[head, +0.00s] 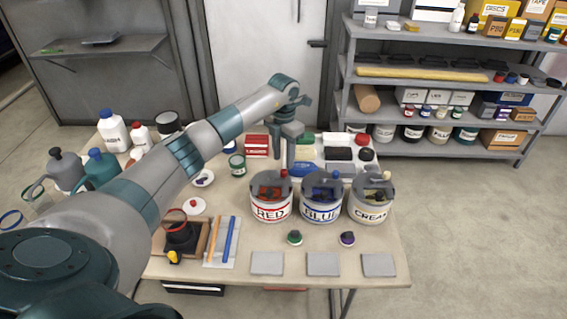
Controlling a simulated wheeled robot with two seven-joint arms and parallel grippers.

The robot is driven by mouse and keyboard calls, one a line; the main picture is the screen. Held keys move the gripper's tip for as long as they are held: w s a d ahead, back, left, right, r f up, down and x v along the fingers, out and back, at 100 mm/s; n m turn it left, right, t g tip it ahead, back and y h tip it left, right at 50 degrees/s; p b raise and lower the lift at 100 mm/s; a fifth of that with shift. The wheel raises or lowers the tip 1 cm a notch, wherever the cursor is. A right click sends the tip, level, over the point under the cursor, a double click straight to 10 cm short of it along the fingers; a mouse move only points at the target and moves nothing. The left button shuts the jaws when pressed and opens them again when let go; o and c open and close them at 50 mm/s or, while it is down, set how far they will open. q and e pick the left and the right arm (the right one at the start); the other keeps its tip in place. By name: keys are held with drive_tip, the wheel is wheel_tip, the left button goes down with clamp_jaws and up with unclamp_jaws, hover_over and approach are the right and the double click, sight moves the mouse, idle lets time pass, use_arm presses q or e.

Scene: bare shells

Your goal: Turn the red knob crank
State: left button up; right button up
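The paint can labelled RED (271,209) stands on the table with a grey lid and crank mechanism on top. Its small red knob (284,173) sticks up at the lid's back right. My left arm reaches in from the left, and its gripper (287,160) points down right above or at the knob. The fingers are small and overlap the knob, so I cannot tell whether they touch it or how far apart they are. My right gripper is not in view.
The BLUE can (321,211) and the CREAM can (370,212) stand close to the right, with similar lids. Small jars and grey tiles (267,263) lie in front. Bottles (112,130) stand back left; a red box (256,145) is behind. A shelf (440,82) stands beyond the table.

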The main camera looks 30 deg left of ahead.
sight(284, 170)
use_arm(q)
drive_tip(key=shift+f+p, duration=0.65)
drive_tip(key=shift+f, duration=1.8)
clamp_jaws()
